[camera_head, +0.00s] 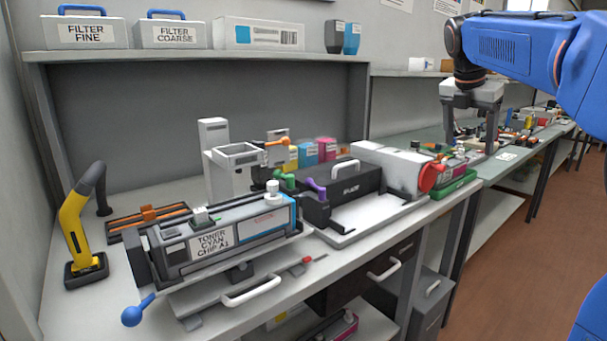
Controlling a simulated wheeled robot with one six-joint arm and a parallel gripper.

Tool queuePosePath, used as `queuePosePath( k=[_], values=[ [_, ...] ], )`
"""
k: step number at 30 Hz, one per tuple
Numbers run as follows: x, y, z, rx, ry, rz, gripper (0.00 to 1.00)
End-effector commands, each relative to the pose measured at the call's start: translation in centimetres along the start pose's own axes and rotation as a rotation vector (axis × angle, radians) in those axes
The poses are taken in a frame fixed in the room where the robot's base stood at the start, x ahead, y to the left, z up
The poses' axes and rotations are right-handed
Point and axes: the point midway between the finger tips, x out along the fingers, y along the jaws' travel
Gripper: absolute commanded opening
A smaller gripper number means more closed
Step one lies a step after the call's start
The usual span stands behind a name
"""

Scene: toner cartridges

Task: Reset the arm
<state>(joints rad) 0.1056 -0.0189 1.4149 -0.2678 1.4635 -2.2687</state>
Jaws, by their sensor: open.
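My blue arm (520,55) reaches in from the upper right. My gripper (470,138) hangs from its end, pointing down with its fingers apart and nothing seen between them. In the picture it lies in front of the green-topped bench at the right, well away from the toner unit. The toner unit (222,243), labelled "TONER CYAN CHIP A1", rests on a grey stand at the front left of the workbench (240,320). It has a blue ball-ended lever (132,316) at its lower left.
A black unit (345,188) and a white cylinder unit with a red ring (400,170) stand mid-bench. A yellow-black tool (82,230) stands at left. Filter boxes (85,32) sit on the shelf. Small parts clutter the far bench (400,98). The floor at right is clear.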

Motion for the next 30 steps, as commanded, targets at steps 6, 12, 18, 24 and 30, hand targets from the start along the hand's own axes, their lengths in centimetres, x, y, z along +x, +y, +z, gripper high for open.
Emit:
queuePosePath(
  k=[6, 12, 18, 24, 30],
  values=[
    [0.0, -1.2, -2.1, 0.12, 0.007, 0.02, 0.73],
    [0.3, -2.8, -5.1, 0.288, 0.023, 0.043, 0.73],
    [1.3, -5.7, -10.1, 0.566, 0.059, 0.076, 0.73],
    [3.4, -9.5, -16.6, 0.927, 0.121, 0.102, 0.73],
    [6.4, -13.5, -23.3, 1.293, 0.198, 0.106, 0.73]
  ],
)
